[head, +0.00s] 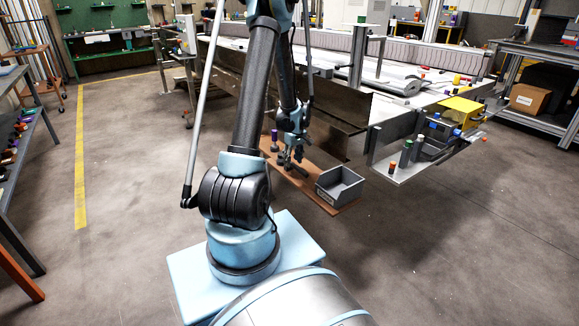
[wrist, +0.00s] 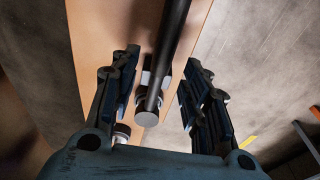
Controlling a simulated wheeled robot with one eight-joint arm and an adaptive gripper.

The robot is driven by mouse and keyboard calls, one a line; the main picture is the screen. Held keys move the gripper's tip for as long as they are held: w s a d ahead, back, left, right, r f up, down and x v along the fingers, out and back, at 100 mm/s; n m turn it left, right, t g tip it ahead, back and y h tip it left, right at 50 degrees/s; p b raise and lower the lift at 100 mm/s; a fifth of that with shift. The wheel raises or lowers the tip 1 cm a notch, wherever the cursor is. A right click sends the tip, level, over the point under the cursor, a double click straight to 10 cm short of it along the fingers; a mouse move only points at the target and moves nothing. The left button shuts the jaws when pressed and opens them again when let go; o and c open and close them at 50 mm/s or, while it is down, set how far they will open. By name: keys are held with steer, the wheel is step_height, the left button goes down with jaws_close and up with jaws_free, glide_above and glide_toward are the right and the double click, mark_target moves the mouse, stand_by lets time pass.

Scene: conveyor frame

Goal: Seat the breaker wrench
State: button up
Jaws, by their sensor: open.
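In the wrist view a dark round bar (wrist: 172,50) with a grey end, probably the breaker wrench, runs between the two fingers of my gripper (wrist: 161,60). The fingers stand apart on either side of it, with a visible gap on each side. A pale block shows beside the bar's near end. In the head view my gripper (head: 290,160) is low over a brown board (head: 326,205). The wrench cannot be made out clearly there, as my gripper and arm crowd that spot. Where it seats is not clear.
A grey open bin (head: 340,187) stands on the board right of my gripper. A purple-topped post (head: 275,138) stands left of it. Floor to the right is clear.

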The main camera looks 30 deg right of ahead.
mark_target(292, 162)
steer(key=shift+w+f, duration=0.1)
steer(key=shift+f, duration=0.45)
jaws_close()
steer(key=shift+r, duration=0.15)
step_height(292, 162, up, 9)
steer(key=shift+g, duration=0.3)
steer(key=shift+w+f, duration=0.1)
steer(key=shift+f, duration=3)
